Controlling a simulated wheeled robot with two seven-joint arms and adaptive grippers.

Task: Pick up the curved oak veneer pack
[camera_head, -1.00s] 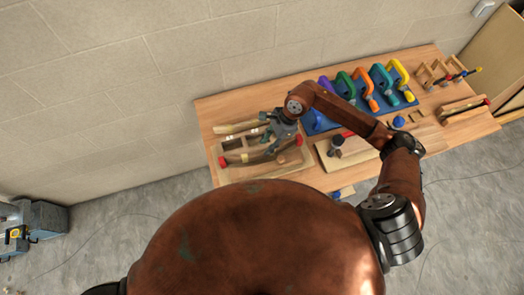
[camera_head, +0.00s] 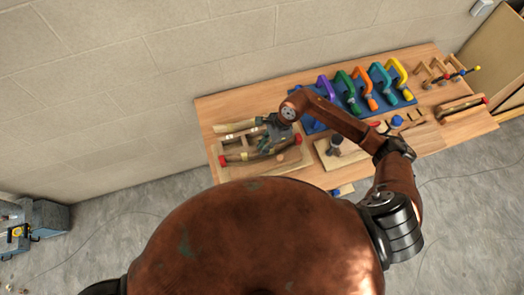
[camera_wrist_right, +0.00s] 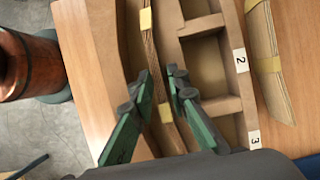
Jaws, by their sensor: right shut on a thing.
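My right gripper (camera_head: 274,136) is over the wooden form at the left end of the bench. In the right wrist view its two green fingers (camera_wrist_right: 160,85) close from either side on a thin, curved, layered veneer pack (camera_wrist_right: 151,55) with yellow tape bands. The pack lies along the channel of the wooden form (camera_wrist_right: 205,22). Whether it touches the form's floor I cannot tell. In the head view my gripper and wrist partly hide the pack. My left gripper is not in view.
A second taped veneer pack (camera_wrist_right: 266,60) lies beside the form, near a label "2" (camera_wrist_right: 240,61). A blue rack of coloured clamps (camera_head: 318,126) stands right of my wrist. A wooden board (camera_head: 345,158) lies nearby. The block wall (camera_head: 180,60) runs behind the bench (camera_head: 208,108).

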